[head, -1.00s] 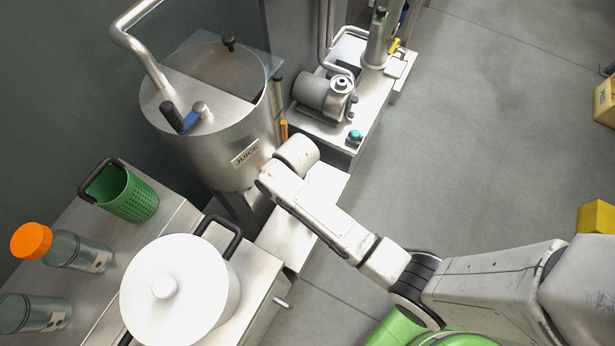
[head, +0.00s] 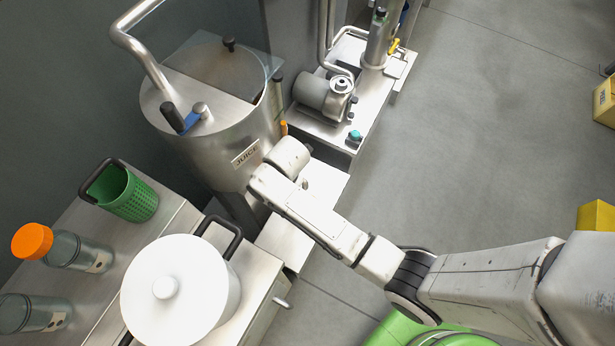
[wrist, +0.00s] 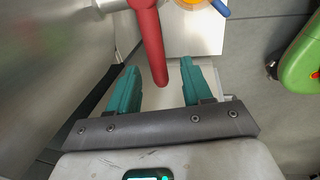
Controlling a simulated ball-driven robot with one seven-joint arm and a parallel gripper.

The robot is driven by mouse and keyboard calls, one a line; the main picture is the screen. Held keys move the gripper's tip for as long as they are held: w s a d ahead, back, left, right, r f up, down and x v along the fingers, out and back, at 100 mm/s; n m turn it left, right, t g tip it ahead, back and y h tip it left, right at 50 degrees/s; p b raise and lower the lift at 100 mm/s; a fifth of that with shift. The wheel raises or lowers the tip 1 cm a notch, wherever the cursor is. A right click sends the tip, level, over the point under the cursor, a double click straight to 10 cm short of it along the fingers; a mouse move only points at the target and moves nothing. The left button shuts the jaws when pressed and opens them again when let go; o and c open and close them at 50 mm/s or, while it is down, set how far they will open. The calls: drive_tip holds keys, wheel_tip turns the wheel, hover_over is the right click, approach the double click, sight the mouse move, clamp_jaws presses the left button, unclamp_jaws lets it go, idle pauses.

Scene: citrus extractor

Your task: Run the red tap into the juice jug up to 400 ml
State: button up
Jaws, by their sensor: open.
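The red tap lever (wrist: 150,45) hangs down from a metal fitting in the wrist view. Its lower end lies between the two teal fingers of my gripper (wrist: 159,72), with a gap visible on both sides. My gripper is open and holds nothing. At the top edge of the wrist view is a cut-off round vessel with orange inside (wrist: 196,4) and a blue part at its side; it may be the juice jug, and I cannot read its level. In the head view the steel tank labelled JUICE (head: 215,150) stands at the left. My arm hides the tap there.
A steel bench with a white lidded pot (head: 190,290), a green basket (head: 130,195) and an orange-capped jar (head: 75,252) is at lower left. A pale stand surface (head: 290,240) is beside the tank. Open floor lies right.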

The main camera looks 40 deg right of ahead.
drive_tip(key=s+a+p, duration=0.2)
drive_tip(key=a, duration=0.4)
drive_tip(key=shift+s+a, duration=0.15)
drive_tip(key=shift+s, duration=0.2)
idle(0.5)
drive_tip(key=shift+r, duration=0.15)
